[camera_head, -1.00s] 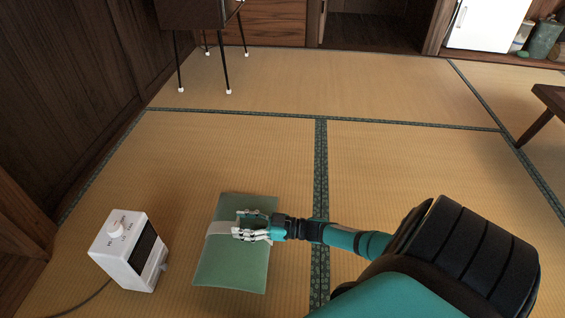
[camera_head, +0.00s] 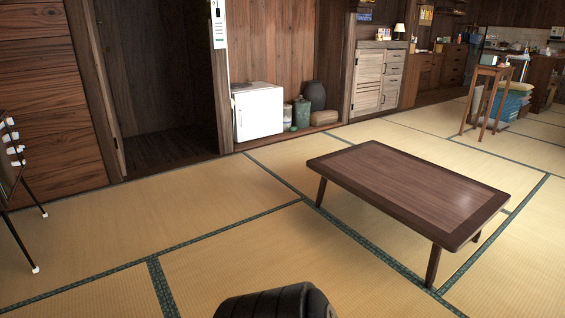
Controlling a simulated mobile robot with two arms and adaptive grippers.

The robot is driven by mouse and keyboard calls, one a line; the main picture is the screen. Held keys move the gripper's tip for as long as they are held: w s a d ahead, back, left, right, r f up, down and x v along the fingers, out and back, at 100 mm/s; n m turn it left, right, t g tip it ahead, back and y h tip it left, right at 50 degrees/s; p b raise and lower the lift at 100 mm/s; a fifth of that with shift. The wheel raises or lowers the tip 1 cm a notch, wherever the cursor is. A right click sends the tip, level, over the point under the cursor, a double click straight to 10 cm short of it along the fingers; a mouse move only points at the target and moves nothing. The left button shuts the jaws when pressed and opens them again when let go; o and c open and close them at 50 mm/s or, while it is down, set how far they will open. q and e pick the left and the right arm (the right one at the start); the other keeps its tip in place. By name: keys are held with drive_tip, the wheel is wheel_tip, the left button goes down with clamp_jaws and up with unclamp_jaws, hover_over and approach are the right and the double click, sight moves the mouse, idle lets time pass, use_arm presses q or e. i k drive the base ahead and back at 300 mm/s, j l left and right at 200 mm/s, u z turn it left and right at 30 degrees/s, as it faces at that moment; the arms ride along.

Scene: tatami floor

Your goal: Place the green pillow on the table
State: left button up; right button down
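The low brown wooden table (camera_head: 400,187) stands on the tatami floor, right of the middle in the head view. Its top is bare. The green pillow is out of view now. Neither gripper is in view; only a dark rounded part of my arm shows at the bottom edge.
A white box-like cabinet (camera_head: 258,110) stands at the back wall beside dark jars (camera_head: 315,95). A tall small table (camera_head: 489,98) stands at the far right. A thin-legged stand (camera_head: 14,155) is at the left edge. The tatami floor (camera_head: 220,250) before the table is clear.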

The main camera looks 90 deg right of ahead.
sight(372, 175)
drive_tip(key=l+z, duration=0.1)
drive_tip(key=z, duration=1.4)
drive_tip(key=i+l+z, duration=0.25)
drive_tip(key=z, duration=0.2)
drive_tip(key=i+l+z, duration=0.2)
drive_tip(key=z, duration=0.3)
drive_tip(key=i+z, duration=0.7)
drive_tip(key=z, duration=0.25)
drive_tip(key=i+j, duration=0.25)
drive_tip(key=i, duration=0.2)
drive_tip(key=i+j+z, duration=0.1)
drive_tip(key=i+j, duration=0.15)
drive_tip(key=i, duration=0.2)
drive_tip(key=i+j+z, duration=0.1)
drive_tip(key=i+j, duration=0.15)
drive_tip(key=i, duration=0.2)
